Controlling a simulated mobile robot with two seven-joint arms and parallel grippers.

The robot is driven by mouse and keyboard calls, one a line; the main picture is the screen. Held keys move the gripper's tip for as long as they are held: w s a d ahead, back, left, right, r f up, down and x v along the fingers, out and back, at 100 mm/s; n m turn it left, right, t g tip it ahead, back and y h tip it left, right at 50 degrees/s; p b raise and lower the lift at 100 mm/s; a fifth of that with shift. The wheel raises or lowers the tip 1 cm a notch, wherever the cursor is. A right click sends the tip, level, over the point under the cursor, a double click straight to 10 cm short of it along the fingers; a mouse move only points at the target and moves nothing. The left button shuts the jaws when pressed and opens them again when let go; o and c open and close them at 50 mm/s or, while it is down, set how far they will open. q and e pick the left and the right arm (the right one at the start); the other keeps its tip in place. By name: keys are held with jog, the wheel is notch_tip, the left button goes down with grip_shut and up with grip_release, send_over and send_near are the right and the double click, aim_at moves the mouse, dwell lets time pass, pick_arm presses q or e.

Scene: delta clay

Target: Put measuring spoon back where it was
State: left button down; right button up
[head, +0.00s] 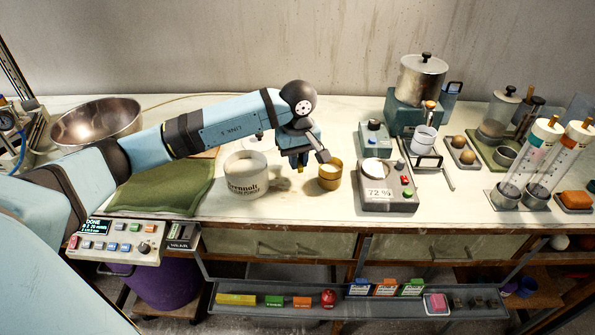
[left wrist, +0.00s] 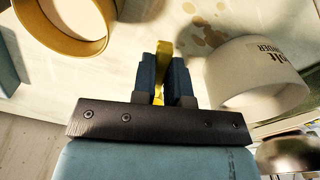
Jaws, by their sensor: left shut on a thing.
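My left gripper (head: 299,163) is over the bench between a white jar (head: 245,178) and a brass-coloured cup (head: 330,174). In the left wrist view its two dark blue fingers (left wrist: 165,80) are shut on a narrow yellow piece (left wrist: 165,48), which looks like the measuring spoon's handle. The rest of the spoon is hidden. The jar, with dark lettering, shows at right in the left wrist view (left wrist: 258,75). The cup's round rim shows at upper left (left wrist: 103,40). My right gripper is not in view.
A scale with a white plate (head: 388,188) stands right of the cup. A green cloth (head: 165,188) lies left of the jar, with a metal bowl (head: 97,122) behind it. Brown stains (left wrist: 205,25) mark the bench. Glass cylinders (head: 525,155) stand at right.

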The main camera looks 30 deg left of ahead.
aim_at(298, 180)
pick_arm(q)
notch_tip(298, 180, down, 4)
jog(key=shift+s+r, duration=0.1)
jog(key=shift+r, duration=0.05)
jog(key=shift+f, duration=0.45)
jog(key=c, duration=1.1)
grip_release()
jog(key=shift+c, duration=0.2)
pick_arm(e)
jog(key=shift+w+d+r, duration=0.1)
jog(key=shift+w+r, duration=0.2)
pick_arm(q)
jog(key=shift+r, duration=0.15)
